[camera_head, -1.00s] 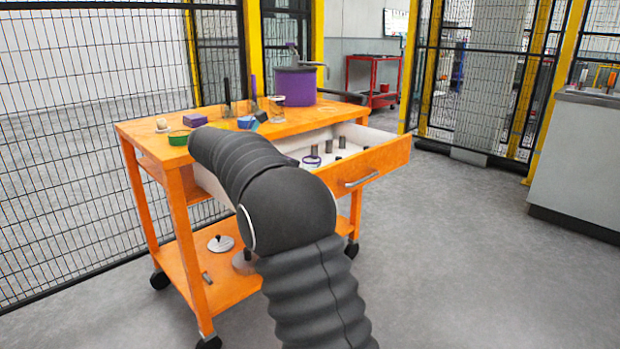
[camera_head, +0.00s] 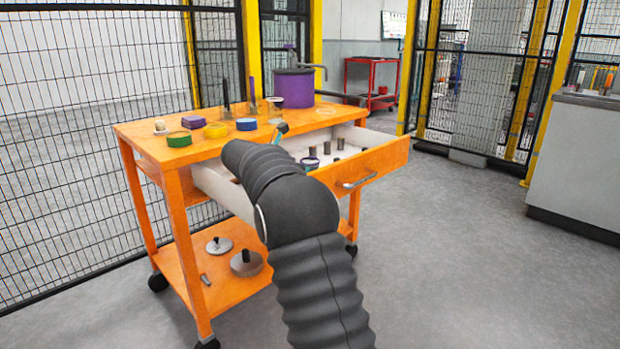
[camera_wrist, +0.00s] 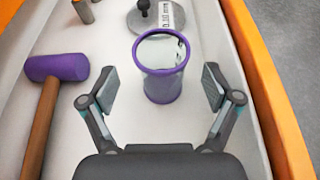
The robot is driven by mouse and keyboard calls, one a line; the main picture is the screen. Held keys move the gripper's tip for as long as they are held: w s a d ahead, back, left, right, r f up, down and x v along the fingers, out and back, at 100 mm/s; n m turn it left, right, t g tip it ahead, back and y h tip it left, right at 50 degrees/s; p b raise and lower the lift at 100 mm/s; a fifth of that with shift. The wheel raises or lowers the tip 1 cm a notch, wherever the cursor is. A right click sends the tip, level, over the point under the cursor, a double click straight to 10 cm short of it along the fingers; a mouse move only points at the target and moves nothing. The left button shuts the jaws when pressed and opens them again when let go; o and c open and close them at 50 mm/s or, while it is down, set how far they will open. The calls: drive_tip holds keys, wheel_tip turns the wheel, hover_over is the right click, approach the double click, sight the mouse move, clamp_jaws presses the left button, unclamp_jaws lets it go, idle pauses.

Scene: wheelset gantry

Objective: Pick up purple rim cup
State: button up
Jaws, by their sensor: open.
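The purple rim cup (camera_wrist: 161,88) stands upright in the open white drawer (camera_wrist: 206,40), with its opening towards the wrist camera. In the head view, the cup (camera_head: 310,164) shows small in the drawer, beside my arm. My gripper (camera_wrist: 158,86) is open above the drawer, with one finger on each side of the cup. There is a visible gap between each fingertip and the cup, and nothing is held. In the head view, my arm hides most of the gripper.
A mallet (camera_wrist: 57,68) with a purple head lies left of the cup. A grey knobbed disc (camera_wrist: 150,20) lies just beyond it. The drawer's orange front (camera_head: 375,165) is close on the right. The orange cart top (camera_head: 165,150) holds a purple pot (camera_head: 294,87) and several small items.

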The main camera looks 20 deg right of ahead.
drive_tip(key=x, duration=0.3)
drive_tip(key=shift+d+f, duration=0.1)
drive_tip(key=shift+d, duration=0.3)
drive_tip(key=shift+c, duration=0.2)
drive_tip(key=c, duration=1.2)
